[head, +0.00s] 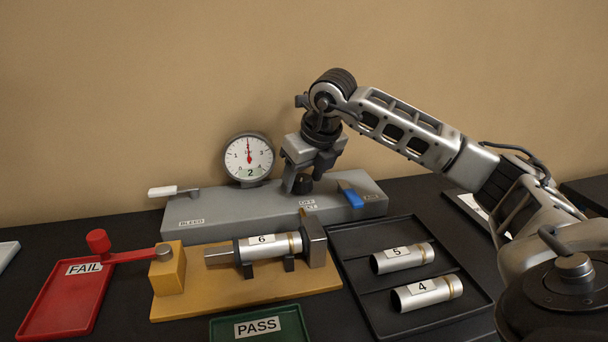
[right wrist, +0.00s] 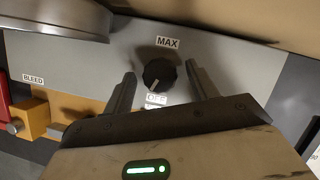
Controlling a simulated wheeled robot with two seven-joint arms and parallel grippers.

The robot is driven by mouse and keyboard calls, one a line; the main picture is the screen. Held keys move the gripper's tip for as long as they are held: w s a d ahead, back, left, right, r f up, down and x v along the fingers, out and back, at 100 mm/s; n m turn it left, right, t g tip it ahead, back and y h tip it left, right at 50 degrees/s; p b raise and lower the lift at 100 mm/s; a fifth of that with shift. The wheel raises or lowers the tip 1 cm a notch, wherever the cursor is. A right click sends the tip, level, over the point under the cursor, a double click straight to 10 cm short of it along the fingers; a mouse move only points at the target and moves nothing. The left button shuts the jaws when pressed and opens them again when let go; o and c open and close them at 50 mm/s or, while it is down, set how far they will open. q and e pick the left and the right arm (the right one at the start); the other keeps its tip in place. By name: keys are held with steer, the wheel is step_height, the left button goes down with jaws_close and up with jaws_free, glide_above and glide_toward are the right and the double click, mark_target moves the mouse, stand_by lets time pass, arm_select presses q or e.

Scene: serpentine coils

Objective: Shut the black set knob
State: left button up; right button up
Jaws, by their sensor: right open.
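The black set knob (right wrist: 160,74) sits on the top of the grey panel block (head: 230,209), between a MAX label (right wrist: 167,42) and an OFF label (right wrist: 156,98) in the right wrist view. Its pale pointer line points down and slightly left, toward the OFF side. In the head view the knob (head: 303,184) shows small under my right gripper (head: 302,187). My right gripper is open, with its fingertips (right wrist: 160,70) on either side of the knob, and a gap shows at each side. My left gripper is not in view.
A dial gauge (head: 249,158), a white lever (head: 174,191) marked BLEED and a blue lever (head: 351,196) are on the block. In front are a fixture holding cylinder 6 (head: 268,247), a black tray (head: 475,297) with cylinders 5 and 4, a red FAIL tray (head: 65,306) and a green PASS tray (head: 292,331).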

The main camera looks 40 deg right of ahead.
steer(key=c, duration=1)
steer(key=shift+d+n+y, duration=0.1)
steer(key=shift+n+y, duration=0.8)
steer(key=shift+n, duration=1.4)
steer(key=o, duration=1)
steer(key=shift+r, duration=0.1)
